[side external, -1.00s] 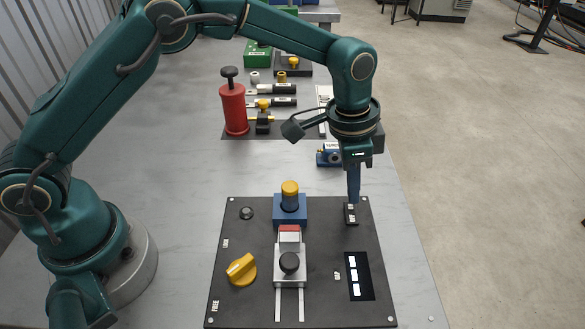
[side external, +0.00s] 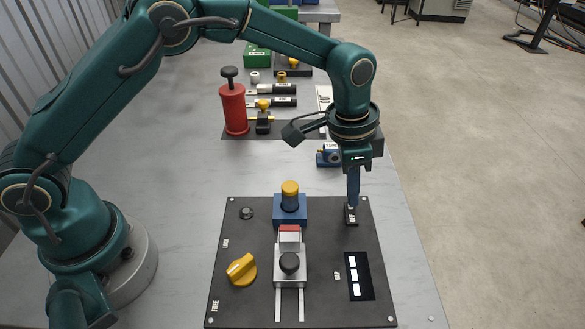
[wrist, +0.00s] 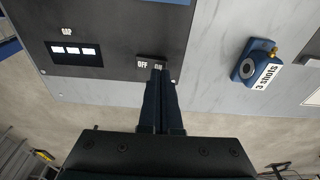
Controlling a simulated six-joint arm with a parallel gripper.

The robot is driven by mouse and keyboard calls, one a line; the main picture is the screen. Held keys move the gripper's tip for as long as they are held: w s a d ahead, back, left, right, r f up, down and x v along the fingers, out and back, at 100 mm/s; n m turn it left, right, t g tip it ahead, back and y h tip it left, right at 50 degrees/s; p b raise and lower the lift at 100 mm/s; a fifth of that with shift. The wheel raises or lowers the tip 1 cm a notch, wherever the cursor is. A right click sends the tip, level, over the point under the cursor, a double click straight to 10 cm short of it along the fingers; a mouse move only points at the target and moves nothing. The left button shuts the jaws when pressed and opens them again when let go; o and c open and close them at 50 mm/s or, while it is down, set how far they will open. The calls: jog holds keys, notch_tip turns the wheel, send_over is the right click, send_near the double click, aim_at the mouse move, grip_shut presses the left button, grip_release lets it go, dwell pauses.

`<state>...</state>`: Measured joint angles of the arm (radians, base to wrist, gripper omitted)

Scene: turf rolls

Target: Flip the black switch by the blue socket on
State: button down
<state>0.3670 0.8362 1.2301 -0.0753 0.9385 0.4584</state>
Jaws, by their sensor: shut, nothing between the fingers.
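The black switch (side external: 351,219) sits near the far right corner of the dark panel (side external: 320,215), to the right of the blue socket (side external: 290,213) with its yellow-topped plug. My gripper (side external: 353,204) is shut and empty, pointing down with its fingertips at the switch; it seems to touch the far part of it. In the wrist view my shut fingers (wrist: 158,72) reach the switch (wrist: 150,64), beside the labels OFF and ON, and cover part of it. I cannot tell which way the rocker is tipped.
The panel also holds a yellow knob (side external: 241,269), a silver slider with a black knob (side external: 289,264) and a black strip with white windows (side external: 359,276). A blue block (side external: 328,155) stands behind the panel. A red cylinder (side external: 234,108) stands further back.

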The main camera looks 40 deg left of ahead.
jog(key=shift+f, duration=0.55)
jog(key=shift+r, duration=3.55)
jog(key=s+a+r+n+t, duration=0.2)
jog(key=s+a+r, duration=0.1)
jog(key=a+r, duration=0.3)
jog(key=s+a+r+n+t, duration=0.1)
jog(key=s+a+r+t, duration=0.2)
jog(key=r, duration=0.5)
jog(key=s+a+f+n, duration=0.3)
jog(key=s, duration=0.3)
jog(key=s+a+f+n+y, duration=0.1)
jog(key=s+a+f+n, duration=0.2)
jog(key=s, duration=0.4)
jog(key=shift+s+f+g, duration=0.15)
jog(key=shift+f+g, duration=0.15)
jog(key=shift+f, duration=0.3)
